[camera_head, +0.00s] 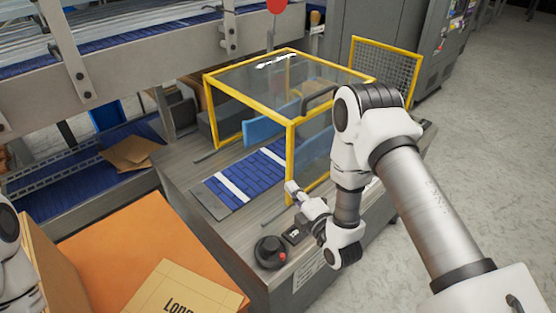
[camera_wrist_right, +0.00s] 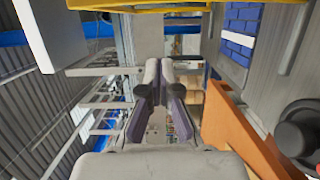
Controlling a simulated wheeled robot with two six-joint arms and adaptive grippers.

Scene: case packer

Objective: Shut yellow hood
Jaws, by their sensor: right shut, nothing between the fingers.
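The yellow hood (camera_head: 288,130) is a yellow frame with clear panels. It stands over the back part of the blue slatted belt (camera_head: 244,180), and the belt's front part lies outside it. A dark handle (camera_head: 322,97) shows on the hood's right side, partly behind my right arm. My right gripper (camera_head: 291,187) is shut and empty, close by the foot of the hood's near yellow post; I cannot tell whether they touch. In the right wrist view, my fingers (camera_wrist_right: 166,88) are together and a yellow bar (camera_wrist_right: 150,4) crosses the top edge. My left gripper is out of view.
A black knob with a red part (camera_head: 270,252) sits on the grey machine top, near my right gripper. An orange box (camera_head: 140,250) with a cardboard piece (camera_head: 185,292) stands at the front left. A yellow mesh guard (camera_head: 385,65) stands behind. Open floor lies to the right.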

